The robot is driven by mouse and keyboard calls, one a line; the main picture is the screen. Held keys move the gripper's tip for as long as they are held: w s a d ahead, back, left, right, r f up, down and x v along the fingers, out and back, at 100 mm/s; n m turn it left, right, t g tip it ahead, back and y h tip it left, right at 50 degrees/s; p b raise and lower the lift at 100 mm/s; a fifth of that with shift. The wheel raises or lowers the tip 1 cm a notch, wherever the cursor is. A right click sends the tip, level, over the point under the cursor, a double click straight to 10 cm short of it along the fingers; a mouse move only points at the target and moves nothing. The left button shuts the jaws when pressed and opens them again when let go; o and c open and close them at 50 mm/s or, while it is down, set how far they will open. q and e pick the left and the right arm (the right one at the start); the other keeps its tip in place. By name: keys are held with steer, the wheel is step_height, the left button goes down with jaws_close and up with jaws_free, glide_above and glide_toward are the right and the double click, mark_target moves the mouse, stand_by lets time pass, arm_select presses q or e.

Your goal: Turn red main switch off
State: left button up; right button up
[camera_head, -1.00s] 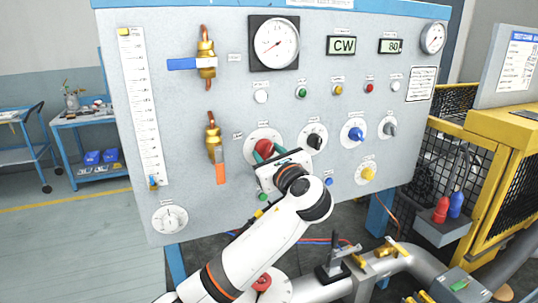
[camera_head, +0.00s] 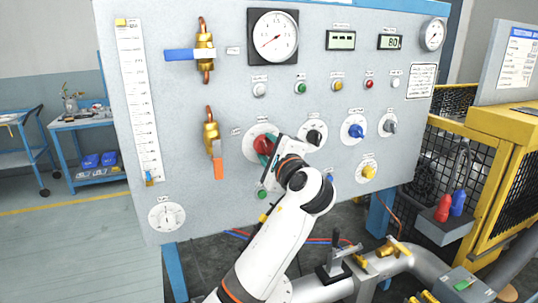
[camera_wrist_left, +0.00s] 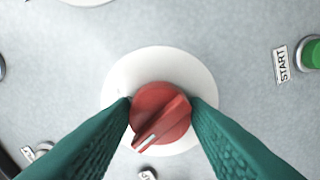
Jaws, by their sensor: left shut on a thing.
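The red main switch (camera_head: 264,143) is a round red knob on a white disc on the grey panel. In the left wrist view the red knob (camera_wrist_left: 160,112) has a raised grip bar lying aslant, with a white line toward its lower left end. My left gripper (camera_head: 267,152) reaches up to the panel from below. Its green fingers (camera_wrist_left: 160,118) stand on both sides of the knob and are shut on it. In the head view the gripper body covers part of the knob and its disc. My right gripper is not in view.
Close by are a black knob (camera_head: 314,136), a blue knob (camera_head: 357,131) and a green button (camera_head: 262,194). An orange-handled brass valve (camera_head: 212,140) is to the left. The left display (camera_head: 341,40) shows dashes; the other reads 80. Pipes and a vise-like clamp (camera_head: 333,262) lie below.

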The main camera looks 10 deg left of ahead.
arm_select(q)
steer(key=shift+f+n+b, duration=0.1)
steer(key=shift+n+b, duration=0.8)
steer(key=shift+n, duration=1.4)
steer(key=o, duration=1)
steer(key=shift+c, duration=0.2)
